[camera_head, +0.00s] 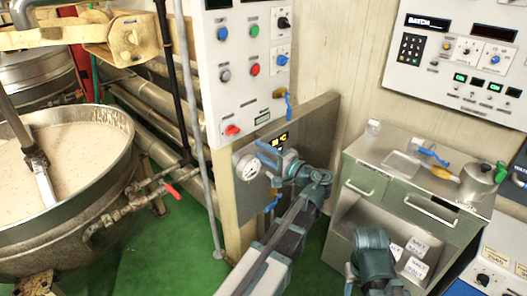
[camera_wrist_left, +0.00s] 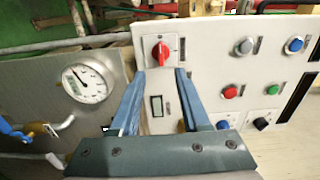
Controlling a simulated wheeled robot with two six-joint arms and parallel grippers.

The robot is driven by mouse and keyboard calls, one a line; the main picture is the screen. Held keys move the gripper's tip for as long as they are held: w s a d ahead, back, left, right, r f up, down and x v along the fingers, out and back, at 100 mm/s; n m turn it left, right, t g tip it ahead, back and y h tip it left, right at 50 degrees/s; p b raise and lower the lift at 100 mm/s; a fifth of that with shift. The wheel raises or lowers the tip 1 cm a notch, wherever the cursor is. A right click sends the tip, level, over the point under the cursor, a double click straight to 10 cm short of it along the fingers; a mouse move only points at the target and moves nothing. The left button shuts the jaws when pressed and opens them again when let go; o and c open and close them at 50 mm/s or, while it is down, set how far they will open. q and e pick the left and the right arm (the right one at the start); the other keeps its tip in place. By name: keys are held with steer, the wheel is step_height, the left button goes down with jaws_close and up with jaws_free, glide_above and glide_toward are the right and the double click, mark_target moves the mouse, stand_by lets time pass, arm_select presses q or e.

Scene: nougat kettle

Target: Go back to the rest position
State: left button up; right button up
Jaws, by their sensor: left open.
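My left gripper (camera_head: 268,153) is in front of the steel plate below the white control panel (camera_head: 240,95). In the left wrist view its two blue fingers (camera_wrist_left: 159,88) are spread apart with nothing between them. The red rotary knob (camera_wrist_left: 160,52) of the panel shows just beyond the fingertips there; I cannot tell how near it is. In the head view that red knob (camera_head: 232,130) is above and left of the gripper. A teal joint of my own (camera_head: 374,248) shows at the bottom right. My right gripper does not show.
A round gauge (camera_head: 248,168) is left of my gripper, with a blue valve handle near it. A large kettle of pale mass (camera_head: 75,150) with pipes stands left. A steel cabinet (camera_head: 410,190) bearing a small pot (camera_head: 478,182) stands right. Green floor (camera_head: 135,235) is free between.

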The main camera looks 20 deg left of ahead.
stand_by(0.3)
arm_select(q)
steer(key=s+d+f+g+h+p, duration=0.3)
steer(key=s+d+f+h+p, duration=0.3)
steer(key=s+d+f+h, duration=0.45)
steer(key=s+d+f+g+h+p, duration=0.2)
steer(key=s+d+h, duration=0.3)
steer(key=s+d, duration=0.6)
steer(key=d+g, duration=0.1)
steer(key=d, duration=0.3)
steer(key=shift+d+f, duration=0.15)
steer(key=shift+f, duration=0.25)
